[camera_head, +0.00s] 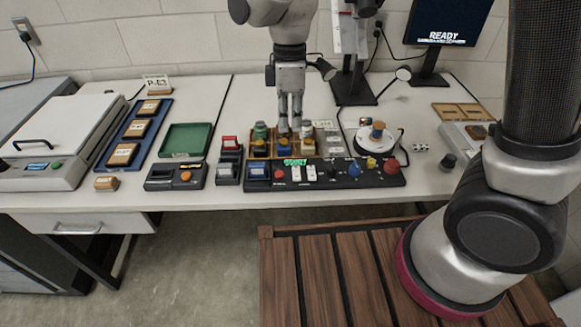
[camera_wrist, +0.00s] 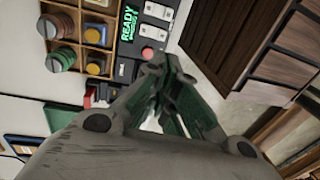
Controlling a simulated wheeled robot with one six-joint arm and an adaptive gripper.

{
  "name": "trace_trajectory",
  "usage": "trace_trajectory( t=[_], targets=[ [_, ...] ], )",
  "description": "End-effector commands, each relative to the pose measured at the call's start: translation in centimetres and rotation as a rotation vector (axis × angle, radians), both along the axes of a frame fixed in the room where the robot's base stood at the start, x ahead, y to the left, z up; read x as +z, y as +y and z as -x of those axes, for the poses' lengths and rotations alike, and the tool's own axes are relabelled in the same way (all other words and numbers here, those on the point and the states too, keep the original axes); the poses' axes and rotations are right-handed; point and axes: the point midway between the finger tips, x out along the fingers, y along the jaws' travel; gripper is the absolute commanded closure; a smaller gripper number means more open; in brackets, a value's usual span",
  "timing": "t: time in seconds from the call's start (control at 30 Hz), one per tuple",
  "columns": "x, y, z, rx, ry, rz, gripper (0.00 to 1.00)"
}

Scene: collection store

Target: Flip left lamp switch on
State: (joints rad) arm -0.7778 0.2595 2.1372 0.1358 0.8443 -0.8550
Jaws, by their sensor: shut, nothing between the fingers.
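A black control panel (camera_head: 340,178) lies along the front edge of the bench. Two white rocker switches sit on it side by side, the left one (camera_head: 296,173) and the right one (camera_head: 309,172), under a green lit display (camera_head: 295,162). In the wrist view, the left rocker (camera_wrist: 153,32) lies between the red button (camera_wrist: 147,54) and the right rocker (camera_wrist: 158,11). I cannot tell which way either rocker is tipped. My gripper (camera_head: 290,130) is shut and empty, above the wooden compartment tray behind the panel. Its fingertips (camera_wrist: 165,65) appear near the red button in the wrist view.
The wooden tray (camera_wrist: 97,12) holds several jars and knobs. More knobs and a large red button (camera_head: 391,167) sit at the panel's right. A white round stand (camera_head: 367,146), a green tray (camera_head: 186,139) and a blue tray (camera_head: 112,160) flank it. A monitor (camera_head: 437,22) stands behind.

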Motion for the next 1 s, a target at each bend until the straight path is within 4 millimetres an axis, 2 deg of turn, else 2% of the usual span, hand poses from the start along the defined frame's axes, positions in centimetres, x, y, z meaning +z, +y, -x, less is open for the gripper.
trace_trajectory(
  t=[0.17,0.4,0.6,0.8,1.0],
  targets=[
    [-2.9,-0.1,0.5,0.0,0.004,0.004,1.0],
    [-8.1,0.0,1.3,0.0,0.005,0.005,1.0],
    [-11.5,0.0,1.7,-0.001,0.003,0.004,1.0],
    [-13.0,0.0,1.9,0.0,0.001,0.002,1.0],
    [-13.2,0.0,1.9,-0.001,0.0,0.001,1.0]
  ],
)
